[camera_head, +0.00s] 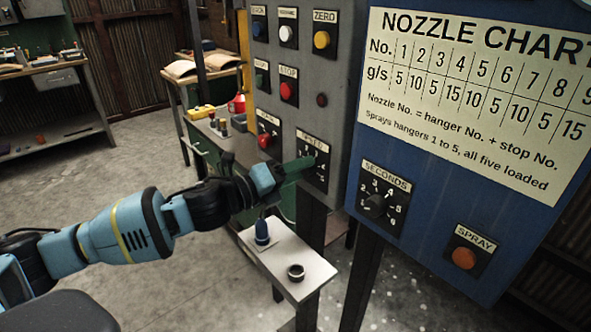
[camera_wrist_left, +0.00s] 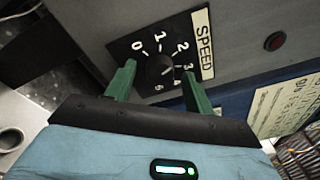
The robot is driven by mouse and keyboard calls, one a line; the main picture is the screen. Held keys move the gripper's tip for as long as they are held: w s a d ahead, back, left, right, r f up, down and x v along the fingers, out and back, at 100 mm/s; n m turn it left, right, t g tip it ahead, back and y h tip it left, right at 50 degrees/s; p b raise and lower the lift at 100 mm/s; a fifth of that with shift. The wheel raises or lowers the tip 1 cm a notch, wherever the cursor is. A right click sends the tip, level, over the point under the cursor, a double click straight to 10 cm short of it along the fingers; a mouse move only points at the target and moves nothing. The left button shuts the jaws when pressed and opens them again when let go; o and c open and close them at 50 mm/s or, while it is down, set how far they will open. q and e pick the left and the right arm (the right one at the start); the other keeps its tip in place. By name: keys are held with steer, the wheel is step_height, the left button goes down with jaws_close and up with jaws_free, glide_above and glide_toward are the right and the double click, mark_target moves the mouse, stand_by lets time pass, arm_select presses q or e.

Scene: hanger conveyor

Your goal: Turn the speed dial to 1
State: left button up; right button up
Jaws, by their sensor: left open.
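The speed dial (camera_wrist_left: 158,68) is a round black knob on a black plate labelled SPEED, with white numbers around it. Its pointer mark is small, and I cannot tell for sure which number it faces. In the head view the speed plate (camera_head: 321,172) sits low on the grey panel, and my gripper partly hides the dial. My left gripper (camera_head: 304,164) is at the plate with its green fingers reaching toward it. In the left wrist view the fingers are apart, one on each side of the knob; I cannot tell whether they touch it. My right gripper is not in view.
The grey panel (camera_head: 338,100) also carries several buttons and a red-knobbed control (camera_head: 265,141). To the right is a blue cabinet (camera_head: 440,190) with a seconds dial (camera_head: 375,204) and an orange spray button (camera_head: 465,258). A small white shelf (camera_head: 308,265) stands below my gripper.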

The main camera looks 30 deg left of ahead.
arm_select(q)
steer(key=c, duration=1)
steer(key=shift+o, duration=0.2)
steer(key=shift+n, duration=0.3)
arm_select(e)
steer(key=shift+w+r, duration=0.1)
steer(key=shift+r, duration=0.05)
arm_select(q)
steer(key=n+t+p, duration=0.1)
steer(key=n+p, duration=0.2)
steer(key=n, duration=0.5)
steer(key=shift+n+p, duration=0.3)
steer(key=shift+p, duration=0.1)
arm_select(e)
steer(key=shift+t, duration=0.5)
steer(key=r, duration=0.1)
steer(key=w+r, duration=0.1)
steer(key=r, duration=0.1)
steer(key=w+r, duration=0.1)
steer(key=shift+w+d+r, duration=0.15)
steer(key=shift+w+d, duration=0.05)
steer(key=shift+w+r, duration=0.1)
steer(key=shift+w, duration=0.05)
arm_select(q)
steer(key=o, duration=1)
steer(key=shift+c, duration=0.2)
